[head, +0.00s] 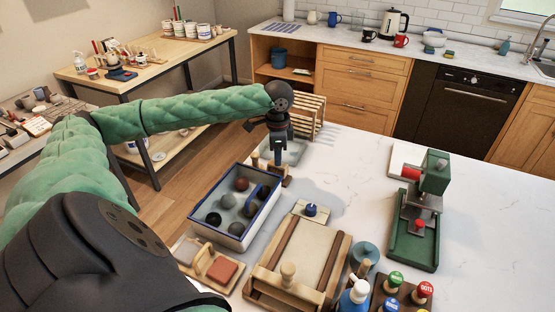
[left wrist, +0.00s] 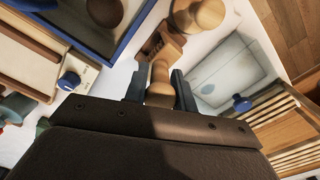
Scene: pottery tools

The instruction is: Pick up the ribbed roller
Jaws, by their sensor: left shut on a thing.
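The ribbed roller (left wrist: 160,76) shows in the left wrist view as a light wooden handle between my left fingers, in line with a darker notched wooden piece. I cannot tell whether that piece is its ribbed part or a stand. My left gripper (head: 278,160) points down over this small wooden group at the table's far left edge. In the left wrist view the left gripper (left wrist: 159,90) is shut on the handle, one finger on each side. A second, rounded wooden handle (left wrist: 205,14) stands just beyond. My right gripper is not in view.
A blue-rimmed tray (head: 251,227) with several balls stands nearby. A slatted wooden rack (head: 309,112) and a pale, translucent container (left wrist: 228,72) are close to the gripper. A slab roller board (head: 300,255) and a green press (head: 415,225) stand further right. The table's back middle is clear.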

